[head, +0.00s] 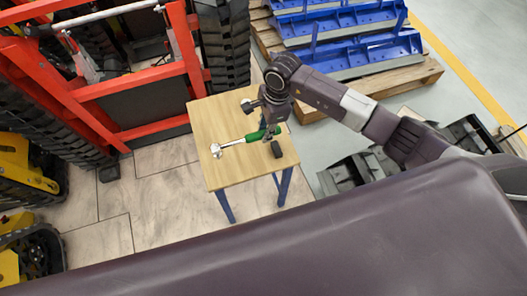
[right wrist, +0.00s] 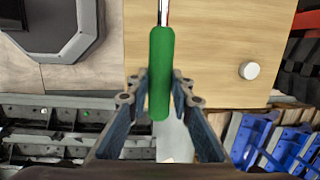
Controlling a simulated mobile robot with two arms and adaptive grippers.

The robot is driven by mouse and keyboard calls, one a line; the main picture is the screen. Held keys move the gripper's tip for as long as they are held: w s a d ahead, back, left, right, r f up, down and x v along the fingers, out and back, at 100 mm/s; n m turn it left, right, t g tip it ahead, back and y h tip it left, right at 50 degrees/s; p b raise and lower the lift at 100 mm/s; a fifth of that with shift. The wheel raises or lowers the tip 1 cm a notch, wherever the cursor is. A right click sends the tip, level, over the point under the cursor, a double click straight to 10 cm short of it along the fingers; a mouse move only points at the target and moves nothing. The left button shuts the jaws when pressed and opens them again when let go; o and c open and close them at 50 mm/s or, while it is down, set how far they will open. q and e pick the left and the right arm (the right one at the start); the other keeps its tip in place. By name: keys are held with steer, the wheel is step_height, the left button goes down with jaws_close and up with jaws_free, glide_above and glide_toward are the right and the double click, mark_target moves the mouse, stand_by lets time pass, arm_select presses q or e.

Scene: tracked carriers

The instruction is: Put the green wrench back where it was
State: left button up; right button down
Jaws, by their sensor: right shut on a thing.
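The green wrench (head: 233,143) has a green handle and a shiny metal shaft and head pointing left in the head view. It is seen against the light wooden table (head: 217,173). My right gripper (head: 268,125) is at the handle end. In the right wrist view, the fingers of this gripper (right wrist: 159,90) close on both sides of the green handle (right wrist: 161,65), and the shaft runs up out of the picture. I cannot tell whether the wrench touches the tabletop. My left gripper is not in view.
A small pale cylinder (right wrist: 249,70) stands on the table beside the wrench. A dark block (head: 276,149) shows near the table's right edge; it may be part of my gripper. A red frame (head: 140,85) stands left, and blue parts on a pallet (head: 385,82) lie behind.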

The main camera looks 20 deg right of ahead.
step_height(320, 180, down, 10)
steer(key=b, duration=0.5)
steer(key=shift+r, duration=0.25)
steer(key=c, duration=1.7)
jaws_free()
steer(key=shift+s, duration=0.1)
steer(key=r, duration=0.4)
steer(key=d+r, duration=0.1)
steer(key=r, duration=0.6)
steer(key=shift+s+d+r+b, duration=0.3)
steer(key=shift+s+r, duration=0.1)
